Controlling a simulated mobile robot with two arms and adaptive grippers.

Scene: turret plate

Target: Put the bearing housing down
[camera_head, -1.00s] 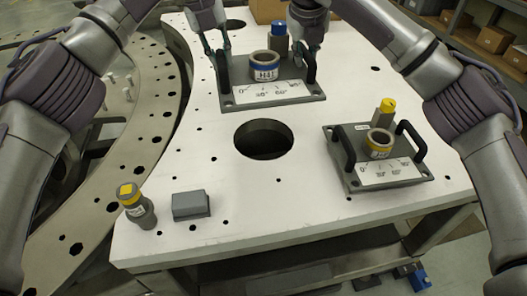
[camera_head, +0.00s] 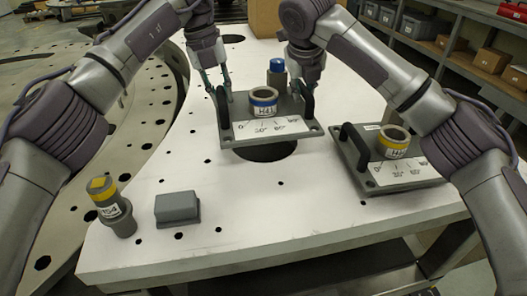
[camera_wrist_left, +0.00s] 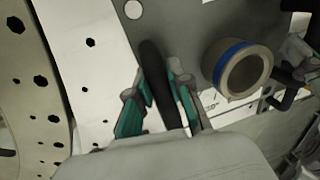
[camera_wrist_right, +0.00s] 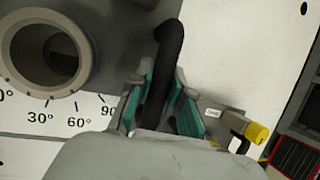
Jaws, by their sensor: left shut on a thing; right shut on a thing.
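The bearing housing with the blue-banded collar (camera_head: 262,101) is a grey plate (camera_head: 312,131) with a white angle scale and a black handle at each side. My left gripper (camera_head: 219,90) is shut on its left handle, also seen in the left wrist view (camera_wrist_left: 150,85). My right gripper (camera_head: 306,90) is shut on its right handle (camera_wrist_right: 168,50). The plate looks level and covers most of the round hole (camera_head: 268,153) in the white table. I cannot tell whether it touches the table. A blue-topped cylinder (camera_head: 277,70) shows behind the collar.
A second housing with a yellow-banded collar (camera_head: 393,142) sits close on the right, partly behind my right arm. A yellow-topped cylinder (camera_head: 110,205) and a grey block (camera_head: 177,208) stand front left. The table's front strip (camera_head: 250,235) is mostly clear.

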